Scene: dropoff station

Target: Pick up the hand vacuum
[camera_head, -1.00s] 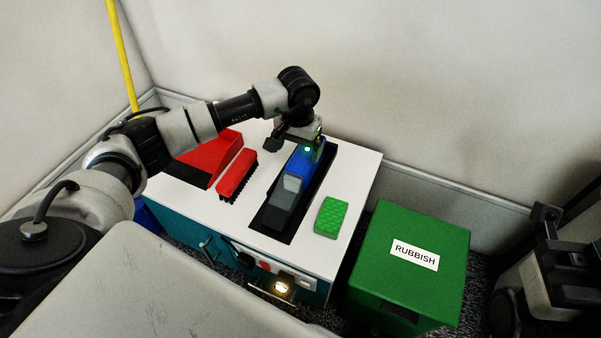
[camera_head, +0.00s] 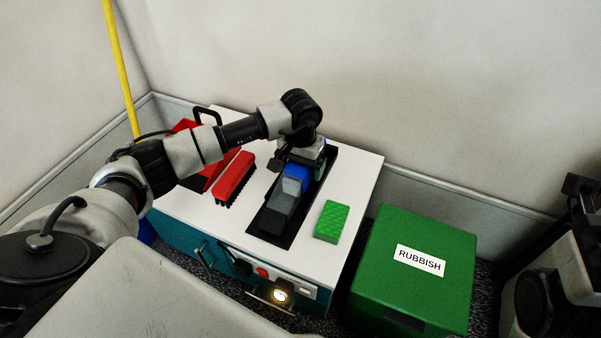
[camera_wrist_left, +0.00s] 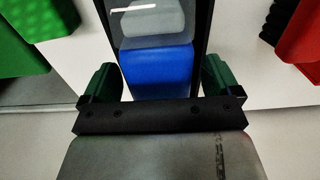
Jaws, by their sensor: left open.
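The hand vacuum (camera_head: 284,197), with a blue body and a grey nozzle, lies in a dark recess in the white top of a cabinet. My left gripper (camera_head: 301,163) is over its blue end and hides part of it. In the left wrist view the blue body of the hand vacuum (camera_wrist_left: 157,68) lies between the two open green-tipped fingers of the left gripper (camera_wrist_left: 160,82), with a gap on each side. I cannot tell whether the fingers have reached down beside it. Part of my right arm shows at the right edge of the head view, but its fingers cannot be made out.
On the cabinet top (camera_head: 345,190), a red brush (camera_head: 234,178) and a red dustpan (camera_head: 196,178) lie left of the recess. A green sponge (camera_head: 331,221) lies right of it. A green rubbish bin (camera_head: 420,260) stands to the right. A wall rises behind.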

